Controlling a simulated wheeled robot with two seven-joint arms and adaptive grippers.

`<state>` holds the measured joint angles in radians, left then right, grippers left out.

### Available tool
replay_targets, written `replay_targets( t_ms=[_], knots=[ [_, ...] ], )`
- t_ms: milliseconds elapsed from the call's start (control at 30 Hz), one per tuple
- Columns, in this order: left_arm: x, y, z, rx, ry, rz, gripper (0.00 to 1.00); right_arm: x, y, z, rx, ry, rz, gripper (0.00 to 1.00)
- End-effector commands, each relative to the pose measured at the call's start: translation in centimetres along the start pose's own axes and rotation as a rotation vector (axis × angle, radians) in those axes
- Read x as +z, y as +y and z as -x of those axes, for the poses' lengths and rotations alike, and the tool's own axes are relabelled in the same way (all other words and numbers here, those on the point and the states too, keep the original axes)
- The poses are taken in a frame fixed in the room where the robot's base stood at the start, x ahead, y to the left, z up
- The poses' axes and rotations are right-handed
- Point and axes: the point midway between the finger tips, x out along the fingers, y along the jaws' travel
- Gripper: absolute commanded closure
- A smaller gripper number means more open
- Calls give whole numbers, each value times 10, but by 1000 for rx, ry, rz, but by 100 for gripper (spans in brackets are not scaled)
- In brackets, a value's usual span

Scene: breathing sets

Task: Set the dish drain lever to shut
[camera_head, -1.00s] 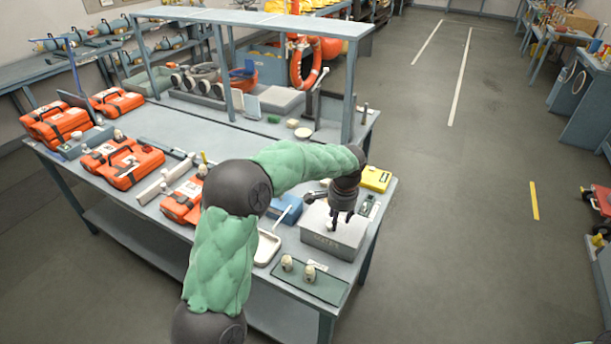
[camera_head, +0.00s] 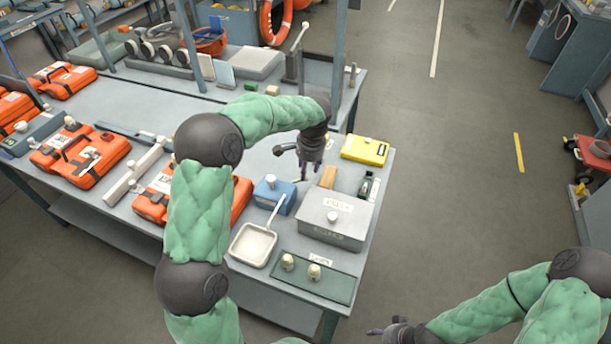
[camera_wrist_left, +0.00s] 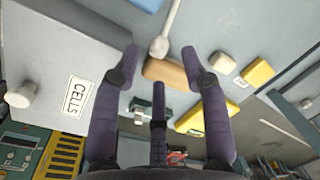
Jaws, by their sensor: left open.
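The white square dish (camera_head: 254,246) sits on the bench. A pale lever-like stick (camera_head: 277,211) runs from its far right corner toward the blue box; its setting is unclear. In the left wrist view a pale rod with a round knob (camera_wrist_left: 159,47) ends beside a wooden block (camera_wrist_left: 165,73). I cannot tell whether it is the same part. My left gripper (camera_head: 310,172) is open and empty, above the bench behind the grey box; its fingers (camera_wrist_left: 165,75) point toward the knob and block. My right gripper (camera_head: 374,332) is low, off the bench; its opening is unclear.
A grey lidded box (camera_head: 335,218) with a white knob is right of the dish. The blue box (camera_head: 270,190), yellow case (camera_head: 365,150) and green tray (camera_head: 310,277) with two pale knobs crowd this end. Orange cases (camera_head: 88,155) stand left. Uprights (camera_head: 338,60) rise behind.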

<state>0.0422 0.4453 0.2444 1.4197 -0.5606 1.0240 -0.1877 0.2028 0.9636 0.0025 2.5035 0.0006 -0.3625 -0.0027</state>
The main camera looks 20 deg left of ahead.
Motion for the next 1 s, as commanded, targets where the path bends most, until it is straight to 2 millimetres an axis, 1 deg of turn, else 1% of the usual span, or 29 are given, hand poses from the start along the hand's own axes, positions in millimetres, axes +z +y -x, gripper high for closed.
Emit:
replay_targets(
  t_ms=[33, 100, 200, 300, 667, 700, 767, 800, 833, 1000],
  knots=[
    [0, 0, -10, 1, -2, 0, 56, 0, 1, -3, 0, 0, 0, 45],
    [0, 1, -19, 1, 0, 0, 56, 0, 2, -5, 0, 0, 0, 45],
    [0, 1, -30, 1, -1, 1, 56, 0, 2, -7, 0, 0, 0, 45],
    [0, 0, -36, 1, 1, 1, 56, 0, 3, -8, 0, 0, 0, 45],
    [0, 0, -39, 0, 1, 0, 56, 0, 3, -8, 0, 0, 0, 45],
    [0, 0, -39, 0, 1, 0, 67, 0, 3, -8, 0, 0, 0, 45],
    [0, 0, -39, 0, 1, 0, 84, 0, 3, -8, 0, 0, 0, 45],
    [0, 0, -39, 0, 1, 0, 95, 0, 3, -8, 0, 0, 0, 45],
    [0, 0, -39, 0, 1, 0, 100, 0, 3, -8, 0, 0, 0, 45],
    [0, 0, -39, 0, 2, 0, 100, 0, 3, -8, 0, 0, 0, 45]
  ],
)
